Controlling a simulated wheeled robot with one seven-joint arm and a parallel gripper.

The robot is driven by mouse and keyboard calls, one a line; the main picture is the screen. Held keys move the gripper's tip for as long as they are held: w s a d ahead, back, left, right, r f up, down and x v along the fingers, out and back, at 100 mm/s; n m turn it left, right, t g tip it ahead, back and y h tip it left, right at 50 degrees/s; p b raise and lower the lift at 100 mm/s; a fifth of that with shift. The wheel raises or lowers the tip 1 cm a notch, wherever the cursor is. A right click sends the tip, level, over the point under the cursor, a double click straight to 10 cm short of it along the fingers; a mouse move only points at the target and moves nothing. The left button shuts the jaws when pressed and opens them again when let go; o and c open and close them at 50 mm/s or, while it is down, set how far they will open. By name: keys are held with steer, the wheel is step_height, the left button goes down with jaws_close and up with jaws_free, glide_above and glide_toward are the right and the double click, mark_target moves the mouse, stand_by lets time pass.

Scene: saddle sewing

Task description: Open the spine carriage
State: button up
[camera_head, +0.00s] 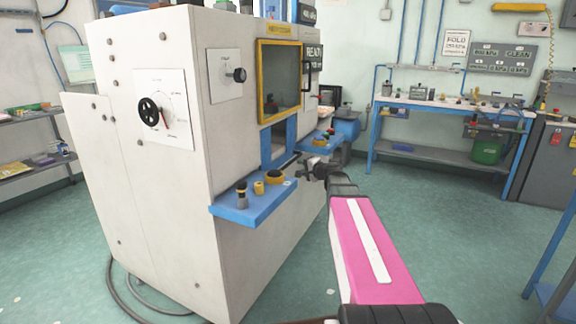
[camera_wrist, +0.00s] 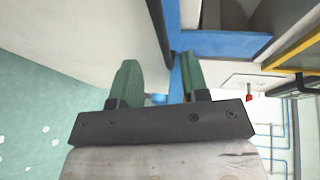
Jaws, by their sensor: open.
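The white machine (camera_head: 180,80) has a yellow-framed window (camera_head: 280,78) above a blue-edged opening (camera_head: 278,140). I cannot tell for certain which part is the spine carriage. My gripper (camera_head: 312,170) is in front of the machine, near the opening and the right blue ledge (camera_head: 318,143). In the wrist view my gripper (camera_wrist: 159,70) is open, its two green fingers apart. A narrow blue part (camera_wrist: 176,76) shows between the fingers, beside the white panel. I cannot tell whether they touch it. The yellow frame (camera_wrist: 296,50) also shows in the wrist view.
A left blue ledge (camera_head: 252,205) with knobs and a yellow piece juts from the machine. A dial with a black handwheel (camera_head: 155,112) is on its side. A blue workbench (camera_head: 440,103) stands at the back right. Cables lie at the machine's base; floor (camera_head: 440,210) to the right is clear.

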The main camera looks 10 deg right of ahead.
mark_target(290, 164)
steer(key=x, duration=0.9)
steer(key=shift+w+a+f, duration=0.1)
steer(key=shift+w+a, duration=0.1)
steer(key=shift+w, duration=0.05)
jaws_close()
